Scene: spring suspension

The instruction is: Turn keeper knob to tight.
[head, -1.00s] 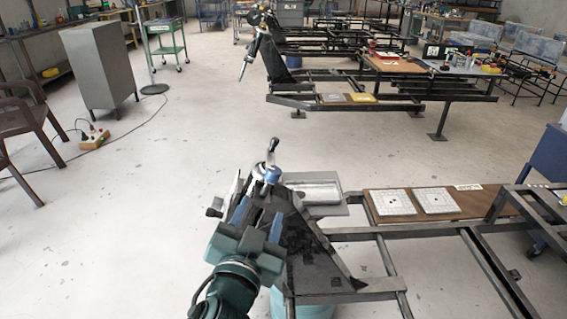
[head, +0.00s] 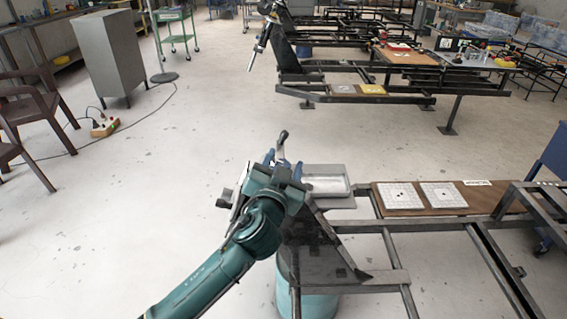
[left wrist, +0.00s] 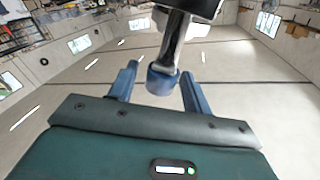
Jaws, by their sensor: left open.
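In the left wrist view a round blue knob (left wrist: 161,80) sits at the end of a bright metal rod (left wrist: 175,42). I take it to be the keeper knob. My left gripper (left wrist: 160,84) is open, with one blue finger on each side of the knob. In the head view my left gripper (head: 283,163) is at the top of the dark angled bracket, just below a lever with a dark tip (head: 282,138). The gripper largely hides the knob there. No tight marking is readable. My right gripper is not in view.
The bracket (head: 318,235) stands on a dark metal frame (head: 380,227). A grey tray (head: 327,186) is close on the gripper's right. Beyond it a brown board (head: 405,211) carries two light square plates (head: 442,195).

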